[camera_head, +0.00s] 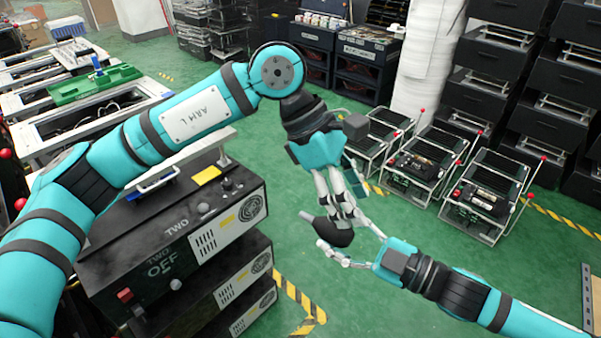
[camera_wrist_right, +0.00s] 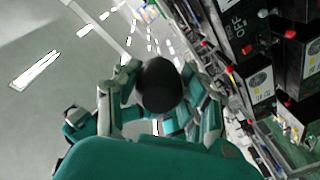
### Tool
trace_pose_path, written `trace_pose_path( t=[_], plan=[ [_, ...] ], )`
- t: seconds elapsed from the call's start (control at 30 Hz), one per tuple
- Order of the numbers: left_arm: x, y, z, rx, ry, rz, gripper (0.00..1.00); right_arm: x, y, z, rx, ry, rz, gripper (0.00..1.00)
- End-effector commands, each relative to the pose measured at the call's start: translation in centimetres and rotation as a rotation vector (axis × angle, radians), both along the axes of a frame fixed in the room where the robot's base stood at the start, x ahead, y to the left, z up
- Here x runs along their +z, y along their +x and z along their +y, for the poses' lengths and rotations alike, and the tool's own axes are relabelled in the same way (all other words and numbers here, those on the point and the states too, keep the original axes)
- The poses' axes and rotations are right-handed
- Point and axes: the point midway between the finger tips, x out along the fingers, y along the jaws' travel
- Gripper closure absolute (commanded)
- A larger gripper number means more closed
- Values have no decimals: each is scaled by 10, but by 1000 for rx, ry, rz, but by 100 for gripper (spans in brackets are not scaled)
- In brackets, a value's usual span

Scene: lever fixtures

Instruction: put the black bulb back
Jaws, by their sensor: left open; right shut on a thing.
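The black bulb (camera_head: 332,232) is held in the air between my two grippers, in front of the machine stack. Its narrow end points left in the head view. My right gripper (camera_head: 346,238) comes from the lower right and is shut on the bulb, with one finger on each side. In the right wrist view the round dark bulb (camera_wrist_right: 160,86) sits between the fingers. My left gripper (camera_head: 343,206) is just above the bulb, fingers pointing down and open. Its fingertips are very close to the bulb; I cannot tell whether they touch it.
A black machine stack (camera_head: 170,245) marked TWO and OFF stands below my left arm, with knobs and a red switch on its front. Lever fixtures (camera_head: 420,160) with red knobs stand on the floor at right. Green floor (camera_head: 400,225) lies open between.

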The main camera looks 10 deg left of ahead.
Motion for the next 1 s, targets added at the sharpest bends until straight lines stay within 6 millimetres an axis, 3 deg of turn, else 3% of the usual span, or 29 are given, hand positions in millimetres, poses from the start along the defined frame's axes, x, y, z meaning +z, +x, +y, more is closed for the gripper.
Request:
trace_pose_path(
  t=[0.1, 0.2, 0.3, 0.47, 1.0],
  plan=[
    [10, 3, 35, -71, 206, -210, 50, 0, 0, 0, 0, 0, 0, 71],
    [18, 6, 58, -103, 334, -325, 50, 0, 0, 0, 0, 0, 0, 71],
    [24, 9, 72, -115, 414, -392, 50, 0, 0, 0, 0, 0, 0, 71],
    [21, 12, 79, -123, 456, -424, 50, 0, 0, 0, 0, 0, 0, 71],
    [-68, 30, 70, -123, 452, -419, 50, 0, 0, 0, 0, 0, 0, 71]
  ],
)
